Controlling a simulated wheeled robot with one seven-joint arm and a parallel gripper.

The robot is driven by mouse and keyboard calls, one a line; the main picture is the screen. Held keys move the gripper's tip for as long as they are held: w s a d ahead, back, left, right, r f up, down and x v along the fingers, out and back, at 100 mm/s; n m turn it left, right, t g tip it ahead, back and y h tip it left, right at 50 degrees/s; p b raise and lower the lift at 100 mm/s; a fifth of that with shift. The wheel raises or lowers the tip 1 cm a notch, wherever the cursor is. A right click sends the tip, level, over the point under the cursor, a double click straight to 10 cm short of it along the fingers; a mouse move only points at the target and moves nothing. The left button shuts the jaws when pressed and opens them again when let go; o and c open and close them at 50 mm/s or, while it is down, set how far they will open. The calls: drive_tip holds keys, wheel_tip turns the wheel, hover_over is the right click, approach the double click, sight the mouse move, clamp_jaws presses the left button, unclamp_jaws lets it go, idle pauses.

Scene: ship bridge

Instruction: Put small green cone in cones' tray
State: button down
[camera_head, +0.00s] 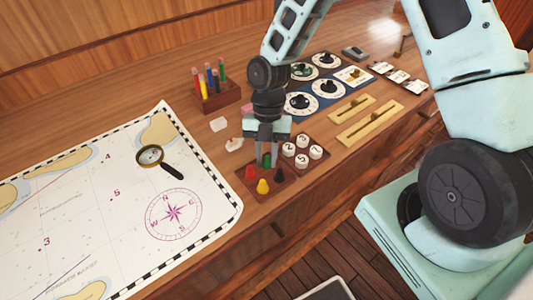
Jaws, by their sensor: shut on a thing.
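The cones' tray (284,180) is a small brown wooden tray on the wooden desk, right of the chart. A red cone (250,173) and a yellow cone (263,187) stand in its left and front part. My gripper (266,158) points down over the tray's back left part. It is shut on the small green cone (266,161), which shows only in part between the fingers. I cannot tell whether the green cone touches the tray floor.
White numbered discs (302,160) sit in a tray at the right. A pencil holder (221,97) stands behind, with erasers (234,144) near it. A magnifying glass (152,157) lies on the chart (80,215). Dials (327,88) and brass sliders (369,125) are at the back right.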

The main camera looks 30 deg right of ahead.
drive_tip(key=shift+f, duration=0.1)
drive_tip(key=c, duration=1.2)
unclamp_jaws()
drive_tip(key=shift+o, duration=0.2)
drive_tip(key=b+v, duration=0.2)
drive_tip(key=v, duration=0.9)
drive_tip(key=s+a+r+m+t, duration=0.1)
drive_tip(key=s+a+r+m, duration=0.1)
drive_tip(key=s+m, duration=0.5)
drive_tip(key=s+a+r+m+t+h, duration=0.1)
drive_tip(key=s+a+r+m, duration=0.2)
drive_tip(key=s+m, duration=0.4)
drive_tip(key=s+a+r+m+t, duration=0.2)
drive_tip(key=s+a+m, duration=0.1)
drive_tip(key=s+m, duration=0.3)
drive_tip(key=shift+s+r+m+h, duration=0.3)
drive_tip(key=shift+s+r+m, duration=0.1)
drive_tip(key=shift+m, duration=0.3)
drive_tip(key=shift+a+f, duration=0.1)
drive_tip(key=shift+a, duration=0.05)
